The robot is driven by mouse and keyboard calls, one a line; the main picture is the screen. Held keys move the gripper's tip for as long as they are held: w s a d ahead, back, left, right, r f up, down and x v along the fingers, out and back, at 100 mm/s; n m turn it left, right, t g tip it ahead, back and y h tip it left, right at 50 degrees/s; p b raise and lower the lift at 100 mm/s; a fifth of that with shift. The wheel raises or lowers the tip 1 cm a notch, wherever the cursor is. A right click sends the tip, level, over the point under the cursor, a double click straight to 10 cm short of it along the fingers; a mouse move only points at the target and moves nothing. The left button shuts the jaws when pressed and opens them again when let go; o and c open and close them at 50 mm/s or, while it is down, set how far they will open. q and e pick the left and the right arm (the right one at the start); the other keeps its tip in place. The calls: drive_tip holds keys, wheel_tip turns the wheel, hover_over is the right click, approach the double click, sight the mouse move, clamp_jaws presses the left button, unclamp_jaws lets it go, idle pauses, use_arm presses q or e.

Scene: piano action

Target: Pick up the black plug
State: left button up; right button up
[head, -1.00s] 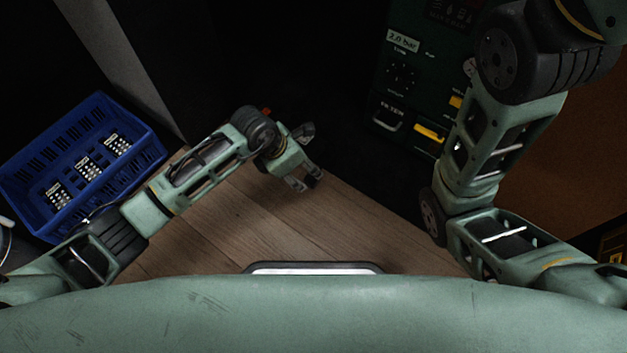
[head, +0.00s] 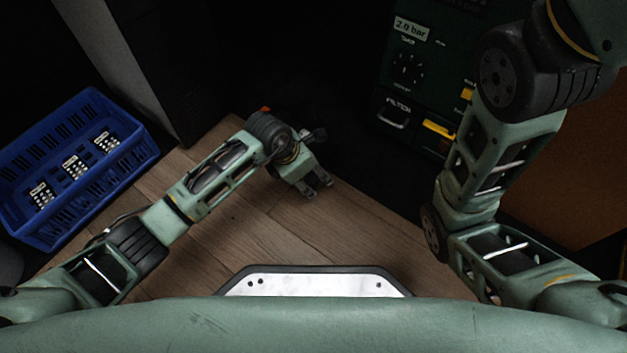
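I cannot make out a black plug in the head view; the area beyond my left gripper is very dark. My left gripper (head: 318,187) is near the middle of the picture, over the wooden floor (head: 250,235) as seen from above. Its two fingertips show apart with a small gap, and I see nothing held between them. My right arm runs up the right side and out of the top right corner, so its gripper is out of view.
A blue crate (head: 136,153) with several black-and-white items stands at the left. A dark green panel (head: 437,75) with a "2.0 bar" label, a knob and yellow parts stands at the upper right. A brown surface (head: 570,190) is at the right.

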sight(311, 177)
use_arm(q)
drive_tip(key=c, duration=1.1)
drive_tip(key=shift+r, duration=0.15)
drive_tip(key=shift+c, duration=0.2)
drive_tip(key=shift+r+p, duration=0.6)
drive_tip(key=shift+p, duration=0.1)
wheel_tip(311, 177, up, 4)
drive_tip(key=p, duration=0.3)
drive_tip(key=shift+f, duration=0.25)
drive_tip(key=s+d+r+p, duration=0.1)
drive_tip(key=d+r+p, duration=0.5)
drive_tip(key=d, duration=0.5)
drive_tip(key=shift+s+d+p, duration=0.15)
drive_tip(key=shift+d+p, duration=0.15)
drive_tip(key=shift+p, duration=0.05)
